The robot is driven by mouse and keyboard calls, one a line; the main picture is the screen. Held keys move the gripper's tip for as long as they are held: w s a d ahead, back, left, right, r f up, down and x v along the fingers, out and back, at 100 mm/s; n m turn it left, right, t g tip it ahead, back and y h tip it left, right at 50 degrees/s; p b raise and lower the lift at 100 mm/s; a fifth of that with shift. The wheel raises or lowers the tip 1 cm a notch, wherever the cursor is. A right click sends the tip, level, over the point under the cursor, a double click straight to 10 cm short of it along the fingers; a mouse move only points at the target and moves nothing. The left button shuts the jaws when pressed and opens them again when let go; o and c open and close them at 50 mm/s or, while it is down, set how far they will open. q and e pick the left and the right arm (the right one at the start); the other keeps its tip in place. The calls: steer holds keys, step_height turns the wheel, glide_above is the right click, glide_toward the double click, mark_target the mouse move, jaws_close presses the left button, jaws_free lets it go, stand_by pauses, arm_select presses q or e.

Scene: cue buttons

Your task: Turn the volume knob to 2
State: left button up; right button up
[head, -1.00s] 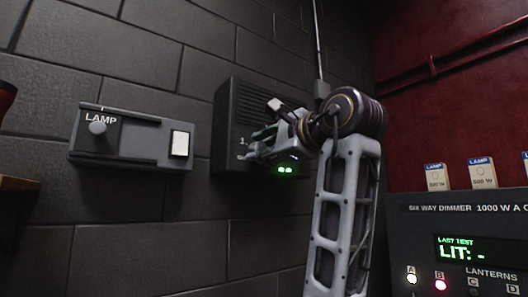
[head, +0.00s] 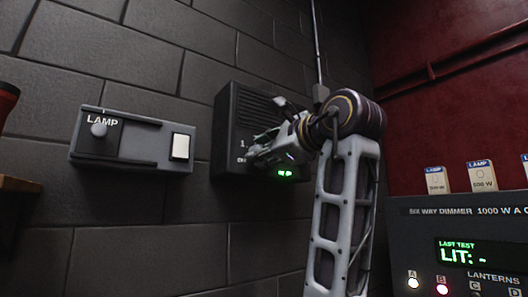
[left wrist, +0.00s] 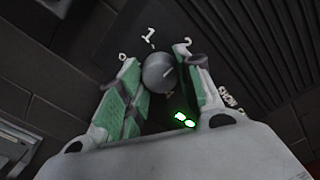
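The volume knob (left wrist: 159,73) is a round grey knob on the dark louvred wall box (head: 228,128). In the left wrist view the figures 0, 1 and 2 stand around it, and it has a faint light mark leaning toward the upper right; its exact setting is hard to read. My left gripper (left wrist: 161,80) has its green-padded fingers on either side of the knob, and they appear closed on it. In the head view the left gripper (head: 256,150) covers the knob and part of the dial. My right gripper is not in view.
A green display (head: 286,174) glows low on the box. A grey LAMP panel (head: 140,145) with a knob and a white switch is to the left. A dimmer console (head: 420,225) with small lamp boxes on top (head: 482,176) stands at the right.

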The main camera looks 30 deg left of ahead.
arm_select(q)
steer(key=o, duration=0.4)
steer(key=shift+v, duration=6.05)
steer(key=shift+w+f, duration=0.1)
steer(key=shift+w, duration=0.05)
